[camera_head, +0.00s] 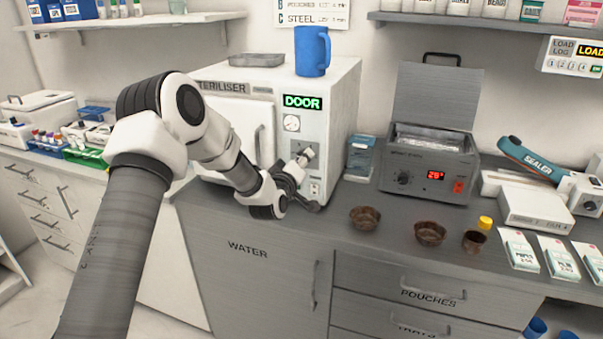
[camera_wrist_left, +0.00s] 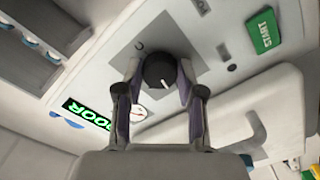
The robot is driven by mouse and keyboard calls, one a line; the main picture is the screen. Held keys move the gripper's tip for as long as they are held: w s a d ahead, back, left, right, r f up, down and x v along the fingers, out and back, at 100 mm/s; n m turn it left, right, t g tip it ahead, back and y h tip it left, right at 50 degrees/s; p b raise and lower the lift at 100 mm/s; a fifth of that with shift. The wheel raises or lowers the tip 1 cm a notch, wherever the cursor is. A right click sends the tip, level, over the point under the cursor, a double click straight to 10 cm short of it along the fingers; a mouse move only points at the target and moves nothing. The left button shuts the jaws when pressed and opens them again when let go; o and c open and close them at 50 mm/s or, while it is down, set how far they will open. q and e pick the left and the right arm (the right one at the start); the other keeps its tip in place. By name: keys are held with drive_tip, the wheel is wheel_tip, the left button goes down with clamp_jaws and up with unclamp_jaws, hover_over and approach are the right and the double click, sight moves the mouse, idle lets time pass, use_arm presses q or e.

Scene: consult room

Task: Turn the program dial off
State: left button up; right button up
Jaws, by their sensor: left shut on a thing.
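The steriliser (camera_head: 335,99) is a white box on the counter with a lit green DOOR display (camera_head: 302,102) and a round gauge. Its program dial (camera_wrist_left: 160,70) is a dark round knob with a white pointer line, seen in the left wrist view. My left gripper (camera_wrist_left: 158,78) has its two fingers on either side of the dial, shut on it. In the head view my left gripper (camera_head: 301,163) is at the steriliser's front panel, and it hides the dial there. The dial's markings are mostly hidden or too small to read. My right gripper is not in view.
A green START button (camera_wrist_left: 263,31) is near the dial. A blue mug (camera_head: 312,51) stands on top of the steriliser. A grey bath with a red display (camera_head: 428,165) stands to the right, with brown bowls (camera_head: 430,233) in front. The steriliser door handle (camera_head: 258,145) is close to my left arm.

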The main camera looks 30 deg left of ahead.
use_arm(q)
drive_tip(key=shift+n+b, duration=1.2)
drive_tip(key=shift+n, duration=0.1)
drive_tip(key=o, duration=1.1)
drive_tip(key=shift+o, duration=0.2)
drive_tip(key=shift+s, duration=0.1)
drive_tip(key=v, duration=1.2)
drive_tip(key=shift+a, duration=0.1)
